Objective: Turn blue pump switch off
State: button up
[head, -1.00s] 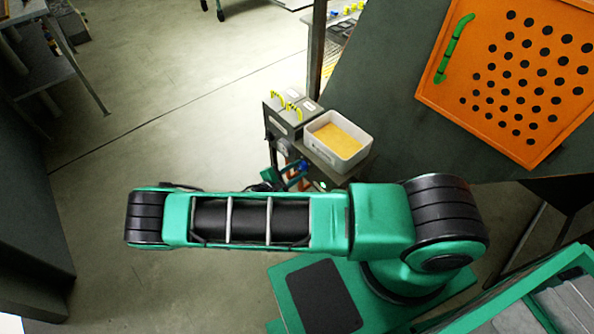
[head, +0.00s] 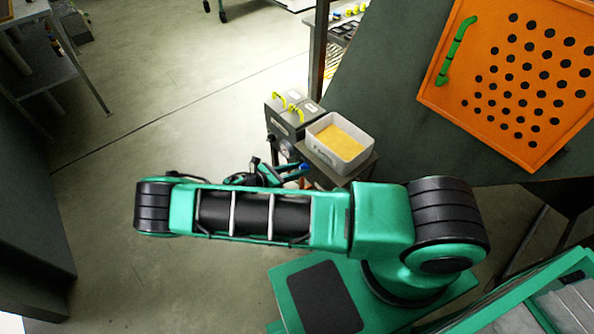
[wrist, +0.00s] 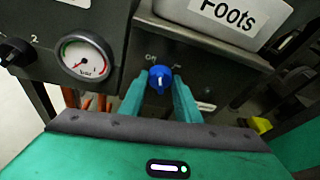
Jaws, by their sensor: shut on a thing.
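The blue pump switch (wrist: 160,77) is a round knob on a dark panel under the Foots bin in the wrist view. An "Off" label is at its upper left, and another small label at its upper right is hard to read. The knob's pale mark is too small to read its setting surely. My gripper (wrist: 159,93) is shut on the knob, with one green finger on each side. In the head view, a small blue spot (head: 303,167) shows at my gripper, below the bin; my arm hides part of this area.
A light bin labelled Foots (wrist: 228,18) stands just above the panel. To the left is a pressure gauge (wrist: 84,57) and a black knob (wrist: 13,51). An orange perforated board (head: 510,80) lies at the upper right. Open floor (head: 150,90) is at the left.

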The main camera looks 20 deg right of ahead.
jog(key=shift+w+a+f+n+g+h, duration=0.15)
jog(key=shift+n+g, duration=0.1)
jog(key=shift+n, duration=0.35)
jog(key=shift+w+d+r+n+g+h, duration=0.15)
jog(key=shift+n+g, duration=0.1)
jog(key=shift+n, duration=0.35)
jog(key=shift+a, duration=0.15)
jog(key=o, duration=1)
jog(key=shift+f, duration=0.1)
jog(key=shift+o, duration=0.2)
jog(key=v, duration=1)
jog(key=shift+a, duration=0.35)
